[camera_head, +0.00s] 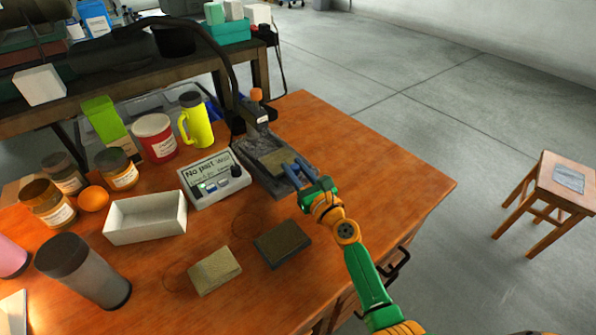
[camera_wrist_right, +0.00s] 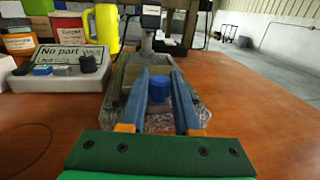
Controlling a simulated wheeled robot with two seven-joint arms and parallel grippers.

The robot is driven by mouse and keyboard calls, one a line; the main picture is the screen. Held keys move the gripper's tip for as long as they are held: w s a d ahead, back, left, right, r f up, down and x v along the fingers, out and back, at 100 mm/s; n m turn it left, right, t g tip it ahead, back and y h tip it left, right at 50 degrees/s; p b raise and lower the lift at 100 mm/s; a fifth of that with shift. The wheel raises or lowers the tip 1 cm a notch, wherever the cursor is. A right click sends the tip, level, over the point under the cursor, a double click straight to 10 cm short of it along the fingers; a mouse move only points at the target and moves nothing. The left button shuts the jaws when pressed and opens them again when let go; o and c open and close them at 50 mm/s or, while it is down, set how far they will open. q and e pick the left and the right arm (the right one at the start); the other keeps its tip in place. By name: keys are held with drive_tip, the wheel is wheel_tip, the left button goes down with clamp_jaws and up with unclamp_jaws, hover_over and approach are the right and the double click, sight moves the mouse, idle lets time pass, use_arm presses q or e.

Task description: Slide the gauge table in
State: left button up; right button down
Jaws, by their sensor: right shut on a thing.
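The dial gauge stand (camera_head: 257,117), with an orange top, rises from a dark stone base (camera_head: 281,187) on the wooden table. The olive gauge table (camera_head: 270,158) sits on that base, in front of the stand's column. My right gripper (camera_head: 293,172) reaches in from the front right, its blue fingers at the near edge of the gauge table. In the right wrist view, a blue knob (camera_wrist_right: 160,89) stands between the fingers (camera_wrist_right: 161,95), at the near end of the gauge table. The fingers are shut on it and partly hide the table. My left gripper is out of view.
A display box (camera_head: 211,178) reading "No part" and "Wait" stands left of the base. A white tray (camera_head: 146,217), a tan block (camera_head: 214,270) and a dark block (camera_head: 282,244) lie nearer. The wooden table (camera_head: 385,180) is clear at right.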

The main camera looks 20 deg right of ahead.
drive_tip(key=w, duration=0.2)
drive_tip(key=w+a, duration=0.1)
drive_tip(key=shift+w+a+f+b, duration=0.1)
drive_tip(key=shift+w+a+b, duration=0.1)
drive_tip(key=shift+w+b, duration=0.2)
drive_tip(key=c, duration=0.6)
unclamp_jaws()
